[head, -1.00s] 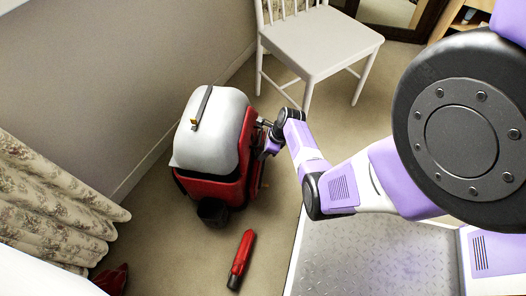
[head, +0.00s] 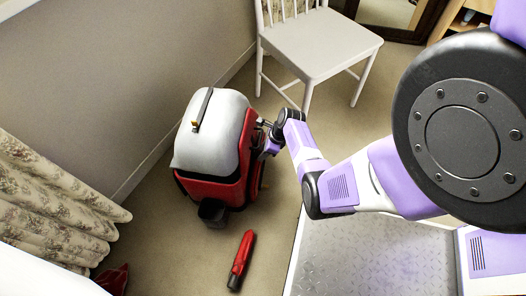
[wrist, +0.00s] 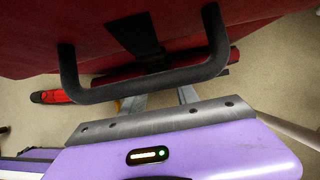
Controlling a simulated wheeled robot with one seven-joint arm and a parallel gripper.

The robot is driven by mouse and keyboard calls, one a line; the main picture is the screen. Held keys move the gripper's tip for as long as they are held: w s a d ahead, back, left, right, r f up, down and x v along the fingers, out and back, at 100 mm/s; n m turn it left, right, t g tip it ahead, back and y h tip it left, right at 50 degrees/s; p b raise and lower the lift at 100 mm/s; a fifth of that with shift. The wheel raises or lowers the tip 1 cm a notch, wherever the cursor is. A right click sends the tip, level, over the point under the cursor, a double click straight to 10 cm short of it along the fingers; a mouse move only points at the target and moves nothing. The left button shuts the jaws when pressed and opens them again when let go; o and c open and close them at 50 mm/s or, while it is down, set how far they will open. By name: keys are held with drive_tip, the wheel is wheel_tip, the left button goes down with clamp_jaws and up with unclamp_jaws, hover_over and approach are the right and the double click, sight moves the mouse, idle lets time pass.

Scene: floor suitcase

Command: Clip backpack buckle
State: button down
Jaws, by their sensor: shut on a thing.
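The red backpack (head: 207,190) with a white front panel (head: 222,135) stands on the floor left of centre in the head view. A black strap (head: 203,108) with a small gold buckle (head: 195,125) lies on the white panel. My gripper (head: 264,143) is at the backpack's right side. In the wrist view the red backpack (wrist: 220,30) fills the top, with a black handle loop (wrist: 150,87) across it. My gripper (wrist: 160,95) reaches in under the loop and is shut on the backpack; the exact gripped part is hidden.
A red cylindrical object (head: 241,262) lies on the floor in front of the backpack. A white chair (head: 318,45) stands behind to the right. The wall (head: 110,80) and a floral curtain (head: 50,205) are on the left.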

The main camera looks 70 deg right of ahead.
drive_tip(key=shift+r+p, duration=0.75)
drive_tip(key=shift+r, duration=0.2)
drive_tip(key=c, duration=1.1)
unclamp_jaws()
drive_tip(key=shift+r, duration=0.1)
drive_tip(key=shift+o, duration=0.9)
drive_tip(key=p+v, duration=0.4)
drive_tip(key=v, duration=0.3)
drive_tip(key=shift+r, duration=0.25)
drive_tip(key=shift+s+d, duration=0.1)
drive_tip(key=shift+s, duration=0.05)
